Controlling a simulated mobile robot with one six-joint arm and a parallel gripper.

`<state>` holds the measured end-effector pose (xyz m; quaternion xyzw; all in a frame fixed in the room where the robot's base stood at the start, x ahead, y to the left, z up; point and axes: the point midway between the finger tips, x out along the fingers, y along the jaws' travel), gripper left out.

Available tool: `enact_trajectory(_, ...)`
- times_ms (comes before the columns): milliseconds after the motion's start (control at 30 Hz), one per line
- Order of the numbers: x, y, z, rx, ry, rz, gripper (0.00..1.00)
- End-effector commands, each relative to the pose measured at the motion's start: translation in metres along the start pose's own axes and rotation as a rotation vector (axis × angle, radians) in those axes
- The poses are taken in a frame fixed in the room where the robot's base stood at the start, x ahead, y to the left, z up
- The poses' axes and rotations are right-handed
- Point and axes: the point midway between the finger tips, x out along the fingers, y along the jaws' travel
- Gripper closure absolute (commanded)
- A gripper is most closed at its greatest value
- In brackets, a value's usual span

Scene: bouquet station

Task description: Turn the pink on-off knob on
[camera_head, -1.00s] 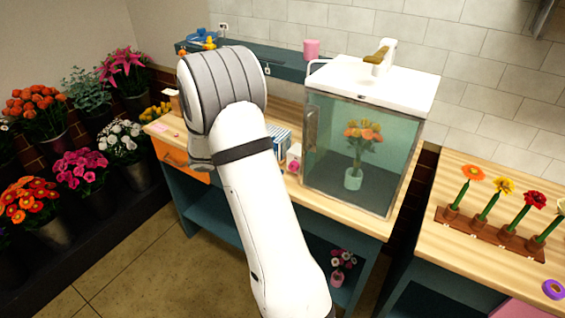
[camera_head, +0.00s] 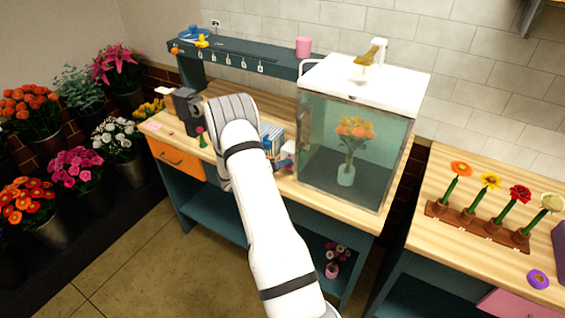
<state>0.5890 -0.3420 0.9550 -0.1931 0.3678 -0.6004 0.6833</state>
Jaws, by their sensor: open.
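A small patch of pink (camera_head: 284,163), which looks like the knob, shows on the bench just left of the glass cabinet (camera_head: 352,150). It is mostly covered, and I cannot tell which way it is turned. My white and grey arm reaches over the front of the bench, with its bulky grey joint just left of the knob. My gripper is hidden behind the arm, so I cannot see whether it touches the knob.
A blue and white striped item (camera_head: 270,134) stands behind the knob. A teal shelf (camera_head: 245,54) with a pink cup (camera_head: 303,46) runs behind. A flower rack (camera_head: 478,224) is on the right bench.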

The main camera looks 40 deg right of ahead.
Motion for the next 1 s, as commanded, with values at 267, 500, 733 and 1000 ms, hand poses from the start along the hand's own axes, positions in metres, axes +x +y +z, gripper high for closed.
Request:
enact_trajectory(267, 0.009, 0.0, -0.001, 0.0, 0.0, 0.0, 0.45)
enact_trajectory(500, 0.009, 0.0, -0.001, 0.0, 0.001, 0.0, 0.56)
enact_trajectory(733, 0.009, 0.0, -0.001, 0.0, 0.001, 0.0, 0.75)
enact_trajectory(1000, 0.012, -0.001, -0.001, 0.002, 0.002, 0.001, 0.9)
